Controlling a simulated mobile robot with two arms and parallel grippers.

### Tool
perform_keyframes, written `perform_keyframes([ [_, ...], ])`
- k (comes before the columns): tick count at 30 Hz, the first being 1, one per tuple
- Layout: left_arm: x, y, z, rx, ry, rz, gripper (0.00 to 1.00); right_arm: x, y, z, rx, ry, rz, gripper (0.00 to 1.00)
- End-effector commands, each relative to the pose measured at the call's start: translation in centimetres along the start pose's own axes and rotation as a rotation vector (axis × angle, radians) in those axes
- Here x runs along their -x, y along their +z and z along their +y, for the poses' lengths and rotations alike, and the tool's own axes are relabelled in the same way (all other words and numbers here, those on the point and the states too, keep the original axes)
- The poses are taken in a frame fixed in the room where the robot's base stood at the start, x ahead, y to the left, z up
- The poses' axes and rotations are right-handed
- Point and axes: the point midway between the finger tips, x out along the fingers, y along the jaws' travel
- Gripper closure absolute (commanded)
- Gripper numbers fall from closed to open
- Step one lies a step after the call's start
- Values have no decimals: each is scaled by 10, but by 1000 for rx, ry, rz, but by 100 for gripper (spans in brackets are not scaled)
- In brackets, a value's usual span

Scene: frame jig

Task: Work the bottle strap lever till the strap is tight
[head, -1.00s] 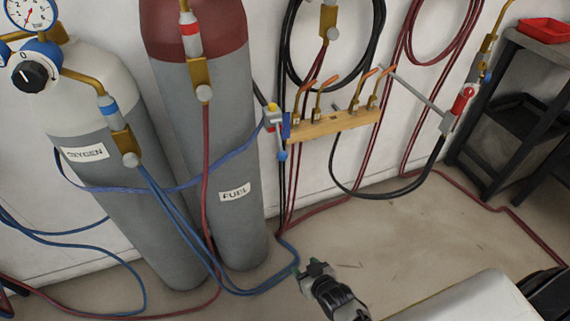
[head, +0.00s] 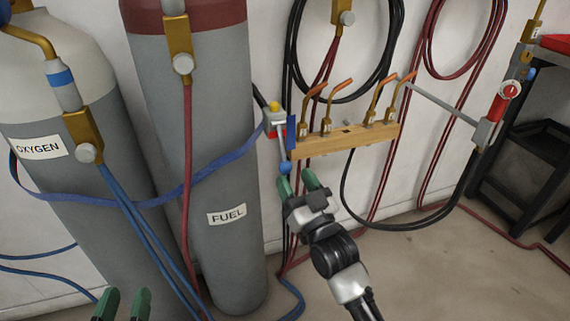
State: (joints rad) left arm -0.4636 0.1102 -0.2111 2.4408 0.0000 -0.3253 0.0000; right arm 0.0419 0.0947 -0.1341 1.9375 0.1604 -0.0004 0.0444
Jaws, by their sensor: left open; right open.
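The blue strap (head: 225,165) hangs in a sagging curve across the fronts of the grey oxygen bottle (head: 30,115) and the fuel bottle (head: 215,115). Its right end runs to a ratchet (head: 276,122) on the wall side. The lever (head: 281,145) points down from the ratchet and ends in a blue ball knob (head: 285,168). My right gripper (head: 297,183) is open and empty, its green fingertips just below and to the right of the knob; I cannot tell whether they touch. My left gripper (head: 122,304) is open at the bottom edge, in front of the bottles, mostly out of frame.
A wooden torch rack (head: 345,140) with several brass torches is close right of the lever. Black and red hoses (head: 440,150) hang on the wall. Blue hoses (head: 135,225) cross the oxygen bottle. A dark shelf (head: 530,160) stands at right.

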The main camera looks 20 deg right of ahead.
Motion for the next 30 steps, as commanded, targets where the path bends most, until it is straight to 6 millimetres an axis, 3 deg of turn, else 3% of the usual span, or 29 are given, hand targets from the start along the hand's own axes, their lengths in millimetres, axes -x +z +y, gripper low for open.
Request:
perform_keyframes([
  [3, -1, -9, 2, 2, 5, 89, 57, -23, 1, 0, -1, -1, 3, 47],
  [9, 0, -24, 4, 6, 11, 204, 57, -48, 1, 0, 0, -1, 0, 47],
  [21, 0, -29, 5, 7, 13, 241, 57, -55, 1, 0, 0, 0, -2, 47],
  [30, 0, -28, 5, 7, 13, 239, 57, -55, 1, 0, 0, 0, -2, 93],
])
